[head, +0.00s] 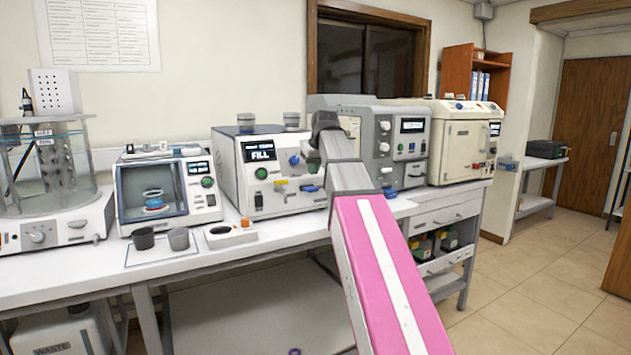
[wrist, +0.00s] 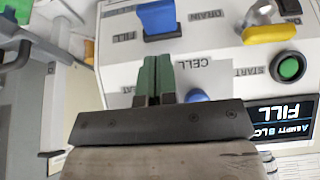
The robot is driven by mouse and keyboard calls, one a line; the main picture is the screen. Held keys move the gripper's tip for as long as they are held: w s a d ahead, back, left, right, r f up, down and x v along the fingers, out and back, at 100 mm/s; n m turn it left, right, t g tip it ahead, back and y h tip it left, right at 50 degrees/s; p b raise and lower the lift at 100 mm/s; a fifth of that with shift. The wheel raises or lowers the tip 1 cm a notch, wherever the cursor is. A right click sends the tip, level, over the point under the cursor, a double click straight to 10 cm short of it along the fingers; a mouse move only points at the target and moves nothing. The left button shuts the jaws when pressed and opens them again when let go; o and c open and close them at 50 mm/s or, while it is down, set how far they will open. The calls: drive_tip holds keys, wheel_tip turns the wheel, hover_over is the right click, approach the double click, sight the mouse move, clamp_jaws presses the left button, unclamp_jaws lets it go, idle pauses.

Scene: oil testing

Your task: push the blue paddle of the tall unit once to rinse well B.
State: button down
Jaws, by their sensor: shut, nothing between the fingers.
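In the wrist view, a blue paddle (wrist: 157,18) stands out from a white front panel, beside the label FILL. My gripper (wrist: 158,58) is shut and empty, its green fingers side by side. Its tips point at the paddle, with a small gap between them in the picture; I cannot tell the depth. In the head view, a blue paddle (head: 308,188) is low on the white unit (head: 232,190) whose screen reads FILL. No well marked B is readable.
In the wrist view, a yellow paddle (wrist: 270,34) by DRAIN, a green START button (wrist: 290,67) and a blue knob (wrist: 197,95) are close by. A taller grey unit (head: 368,140) stands to the right.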

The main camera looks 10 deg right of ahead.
drive_tip(key=w+a+v, duration=0.1)
drive_tip(key=v, duration=0.8)
drive_tip(key=shift+d+r, duration=0.35)
drive_tip(key=shift+r, duration=0.15)
idle(1.1)
